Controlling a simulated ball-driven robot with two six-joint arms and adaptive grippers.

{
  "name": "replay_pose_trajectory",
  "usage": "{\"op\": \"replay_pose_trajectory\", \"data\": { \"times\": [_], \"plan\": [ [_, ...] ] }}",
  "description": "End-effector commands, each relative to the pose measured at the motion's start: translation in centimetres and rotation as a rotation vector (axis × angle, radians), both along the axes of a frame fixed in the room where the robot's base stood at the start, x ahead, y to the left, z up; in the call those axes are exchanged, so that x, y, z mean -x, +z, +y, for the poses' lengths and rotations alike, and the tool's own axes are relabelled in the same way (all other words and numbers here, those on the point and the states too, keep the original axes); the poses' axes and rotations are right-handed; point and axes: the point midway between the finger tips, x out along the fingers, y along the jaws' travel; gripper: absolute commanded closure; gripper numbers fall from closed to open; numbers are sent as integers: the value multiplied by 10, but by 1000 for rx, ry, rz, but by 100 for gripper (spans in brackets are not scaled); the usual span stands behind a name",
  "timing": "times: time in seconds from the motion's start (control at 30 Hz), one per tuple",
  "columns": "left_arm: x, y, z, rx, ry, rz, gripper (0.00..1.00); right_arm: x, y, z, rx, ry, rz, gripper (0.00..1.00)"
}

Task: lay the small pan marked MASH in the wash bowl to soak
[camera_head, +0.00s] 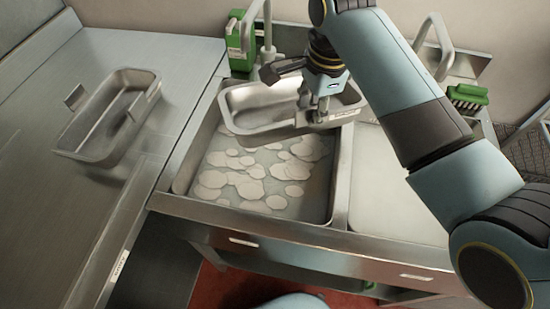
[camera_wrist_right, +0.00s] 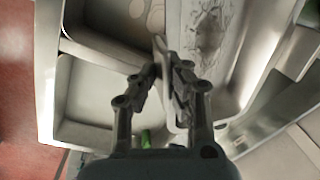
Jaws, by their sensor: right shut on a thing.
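A small metal pan (camera_head: 262,96) is held over the back part of the wash bowl (camera_head: 181,188), a sink basin with pale foam patches in it. My right gripper (camera_head: 321,113) is shut on the pan's near wall, towards its right end. A pale label (camera_head: 345,115) is on that wall; its writing is too small to read. In the right wrist view the gripper (camera_wrist_right: 165,90) pinches the pan's wall, and dark streaks (camera_wrist_right: 208,35) show on the pan's inside floor. My left gripper is not in view.
A second metal pan (camera_head: 78,152) stands on the left counter (camera_head: 40,210). A green bottle (camera_head: 238,42) and a tap (camera_head: 268,30) stand behind the bowl. A second basin (camera_head: 385,185) is to the right, with a green brush (camera_head: 467,97) behind it.

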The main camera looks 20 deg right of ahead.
Motion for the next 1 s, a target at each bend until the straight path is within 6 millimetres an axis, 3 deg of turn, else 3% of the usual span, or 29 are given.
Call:
{"op": "replay_pose_trajectory", "data": {
  "times": [0.1, 0.3, 0.47, 0.67, 0.8, 0.83, 1.0],
  "plan": [
    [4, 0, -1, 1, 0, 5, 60, 4, -28, 23, -4, 96, -51, 100],
    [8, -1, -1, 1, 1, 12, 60, 9, -57, 49, 10, 219, -124, 100],
    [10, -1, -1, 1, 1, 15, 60, 10, -73, 55, 17, 257, -144, 100],
    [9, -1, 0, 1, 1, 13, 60, 12, -122, 55, 18, 260, -141, 100],
    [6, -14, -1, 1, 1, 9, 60, 11, -165, 55, 19, 258, -144, 100],
    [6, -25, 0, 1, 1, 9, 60, 10, -173, 55, 18, 257, -148, 100],
    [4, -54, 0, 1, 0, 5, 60, 11, -199, 55, 18, 256, -147, 100]
  ]
}}
